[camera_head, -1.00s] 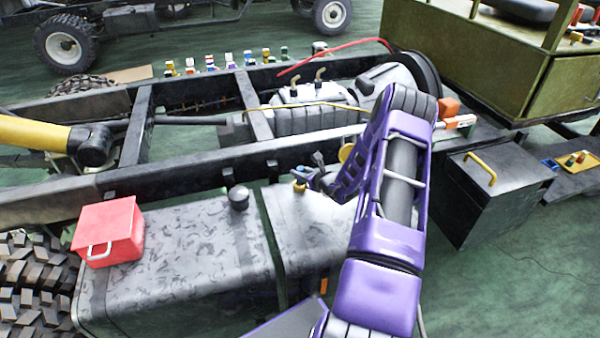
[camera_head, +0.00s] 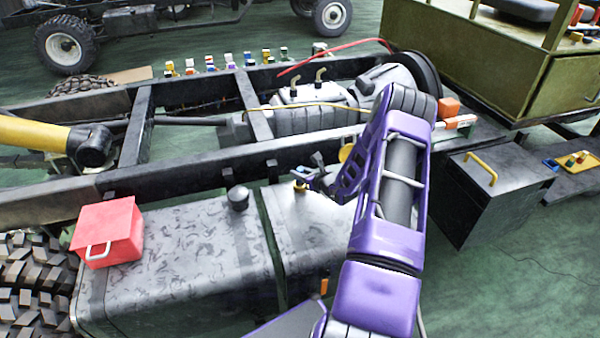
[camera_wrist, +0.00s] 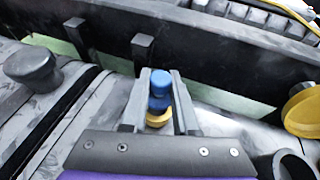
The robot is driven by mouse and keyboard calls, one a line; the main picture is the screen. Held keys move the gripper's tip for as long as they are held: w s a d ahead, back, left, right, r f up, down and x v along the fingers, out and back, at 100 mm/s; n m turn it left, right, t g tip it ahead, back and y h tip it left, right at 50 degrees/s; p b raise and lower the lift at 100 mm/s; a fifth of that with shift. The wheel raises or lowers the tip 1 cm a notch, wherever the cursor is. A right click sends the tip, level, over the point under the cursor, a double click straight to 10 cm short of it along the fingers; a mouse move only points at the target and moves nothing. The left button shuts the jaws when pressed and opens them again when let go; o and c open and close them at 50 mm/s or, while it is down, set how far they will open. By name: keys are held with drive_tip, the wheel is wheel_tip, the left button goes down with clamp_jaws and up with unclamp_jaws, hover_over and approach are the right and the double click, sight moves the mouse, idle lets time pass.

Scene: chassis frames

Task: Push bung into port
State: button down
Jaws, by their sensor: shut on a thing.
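The bung (camera_wrist: 160,82) is blue and stands between the two grey fingers of my gripper (camera_wrist: 160,100) in the wrist view. The fingers are shut on it. The port (camera_wrist: 158,119) shows as a gold ring just below the bung, on top of a grey tank. The bung appears in line with the port; how deep it sits cannot be told. In the head view my gripper (camera_head: 304,175) is small above the tank (camera_head: 318,225), with the gold port (camera_head: 300,188) right under it. The bung is hardly visible there.
A dark frame rail (camera_head: 185,165) runs close behind the port. A black cap (camera_head: 238,198) stands on the neighbouring tank, with a red box (camera_head: 108,235) farther left. A yellow round part (camera_wrist: 304,110) is at the right in the wrist view.

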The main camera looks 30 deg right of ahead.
drive_tip(key=shift+f+b, duration=0.95)
drive_tip(key=shift+f, duration=0.55)
drive_tip(key=c, duration=0.6)
unclamp_jaws()
drive_tip(key=a+p+v, duration=0.1)
drive_tip(key=p+v, duration=0.1)
drive_tip(key=v, duration=1.5)
drive_tip(key=shift+s+d+r, duration=0.2)
drive_tip(key=shift+d+r, duration=0.05)
drive_tip(key=shift+d, duration=0.15)
drive_tip(key=shift+s, duration=0.1)
